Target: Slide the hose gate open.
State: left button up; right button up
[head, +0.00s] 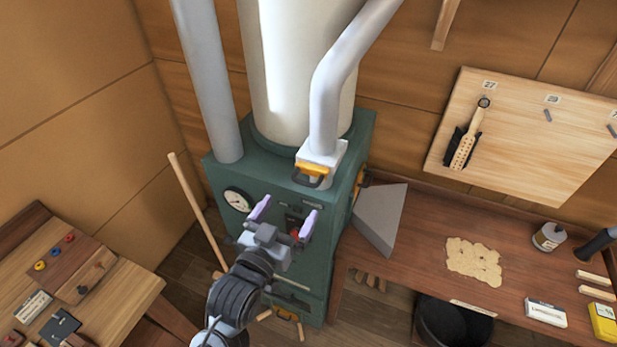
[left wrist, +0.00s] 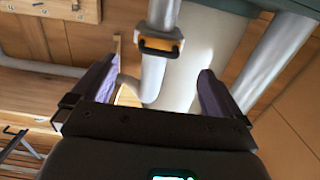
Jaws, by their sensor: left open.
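The hose gate (head: 312,169) is a yellow slide with a dark handle, set in a white collar where a grey hose pipe (head: 326,105) meets the top of the green machine (head: 333,255). My left gripper (head: 285,213) is open and empty, its lavender fingers wide apart. In the head view it appears in front of the machine's front panel, below the gate and apart from it. In the left wrist view the gate (left wrist: 160,44) shows ahead, between and beyond the two fingers (left wrist: 152,85). My right gripper is not seen.
A round gauge (head: 237,199) and a red button sit on the machine's front. A grey wedge-shaped chute (head: 380,218) is at its right, beside a wooden bench (head: 420,260). A wooden pole (head: 197,207) leans at the left. A small table with parts stands at lower left.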

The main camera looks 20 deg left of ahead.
aim_at(303, 184)
pick_arm(q)
jog(key=w, duration=0.3)
jog(key=w+p, duration=0.1)
jog(key=w, duration=0.2)
jog(key=w+r, duration=0.1)
jog(key=w, duration=0.2)
jog(key=shift+d+p, duration=0.2)
jog(key=shift+p, duration=0.1)
jog(key=shift+w+f, duration=0.15)
jog(key=shift+w, duration=0.75)
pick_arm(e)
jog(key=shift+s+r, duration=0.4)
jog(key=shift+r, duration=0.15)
pick_arm(q)
jog(key=shift+c, duration=0.2)
